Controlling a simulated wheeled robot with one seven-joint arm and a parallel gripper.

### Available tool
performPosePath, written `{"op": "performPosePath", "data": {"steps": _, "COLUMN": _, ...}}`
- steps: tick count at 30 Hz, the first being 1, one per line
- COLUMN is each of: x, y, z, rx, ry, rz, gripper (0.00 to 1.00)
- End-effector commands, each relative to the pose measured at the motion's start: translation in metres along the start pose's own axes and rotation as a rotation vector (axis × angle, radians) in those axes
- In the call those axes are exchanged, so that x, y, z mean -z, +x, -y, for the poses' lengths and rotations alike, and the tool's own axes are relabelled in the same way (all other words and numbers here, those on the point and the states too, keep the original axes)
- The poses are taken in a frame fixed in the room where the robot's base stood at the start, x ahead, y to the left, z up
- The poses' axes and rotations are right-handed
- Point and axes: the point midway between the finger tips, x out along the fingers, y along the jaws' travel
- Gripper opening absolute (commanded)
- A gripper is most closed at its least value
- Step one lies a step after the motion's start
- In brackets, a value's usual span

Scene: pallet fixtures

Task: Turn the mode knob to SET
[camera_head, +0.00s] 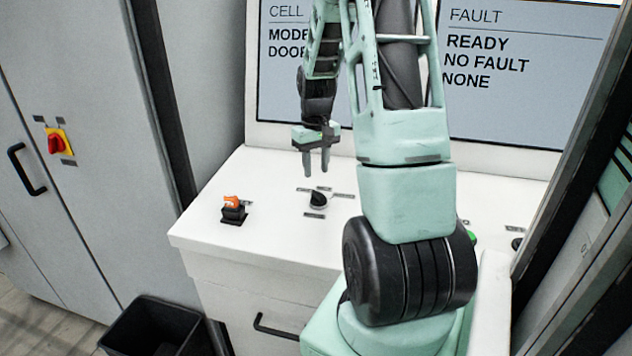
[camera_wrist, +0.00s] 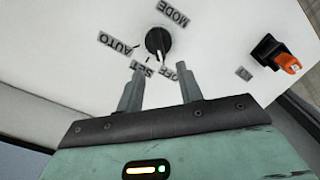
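The mode knob (camera_head: 318,199) is a black round knob on the white sloped console top. In the wrist view the knob (camera_wrist: 158,41) has labels around it: MODE (camera_wrist: 173,13), AUTO (camera_wrist: 118,45), SET (camera_wrist: 147,68) and OFF (camera_wrist: 180,72). A pale mark shows on its lower side, toward SET and OFF; I cannot tell exactly which label it points at. My gripper (camera_head: 316,171) is above and behind the knob, fingers pointing down, apart and empty. In the wrist view my gripper (camera_wrist: 160,68) has its fingertips short of the knob, partly over SET and OFF.
An orange switch on a black base (camera_head: 233,210) stands left of the knob. A cabinet with a red-yellow switch (camera_head: 58,141) stands left. A black bin (camera_head: 155,328) sits on the floor.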

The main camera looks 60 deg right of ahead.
Motion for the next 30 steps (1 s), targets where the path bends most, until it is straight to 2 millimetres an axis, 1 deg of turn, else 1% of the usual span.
{"op": "performPosePath", "data": {"steps": 3, "x": -0.001, "y": 0.022, "z": 0.001, "rx": 0.002, "ry": 0.0, "rz": 0.005, "gripper": 0.36}}
{"op": "performPosePath", "data": {"steps": 6, "x": -0.001, "y": 0.039, "z": 0.001, "rx": 0.002, "ry": 0.0, "rz": 0.005, "gripper": 0.36}}
{"op": "performPosePath", "data": {"steps": 9, "x": 0.0, "y": 0.05, "z": 0.0, "rx": 0.001, "ry": 0.0, "rz": 0.002, "gripper": 0.36}}
{"op": "performPosePath", "data": {"steps": 12, "x": 0.0, "y": 0.058, "z": 0.0, "rx": 0.0, "ry": 0.0, "rz": 0.001, "gripper": 0.36}}
{"op": "performPosePath", "data": {"steps": 15, "x": 0.0, "y": 0.062, "z": 0.0, "rx": 0.0, "ry": 0.0, "rz": 0.0, "gripper": 0.36}}
{"op": "performPosePath", "data": {"steps": 23, "x": 0.0, "y": 0.063, "z": 0.0, "rx": 0.0, "ry": 0.0, "rz": -0.001, "gripper": 0.36}}
{"op": "performPosePath", "data": {"steps": 24, "x": 0.0, "y": 0.062, "z": 0.0, "rx": 0.0, "ry": 0.0, "rz": -0.001, "gripper": 0.25}}
{"op": "performPosePath", "data": {"steps": 27, "x": 0.0, "y": 0.062, "z": 0.0, "rx": 0.0, "ry": 0.0, "rz": -0.001, "gripper": 0.0}}
{"op": "performPosePath", "data": {"steps": 30, "x": 0.0, "y": 0.062, "z": 0.0, "rx": 0.0, "ry": 0.0, "rz": -0.001, "gripper": 0.0}}
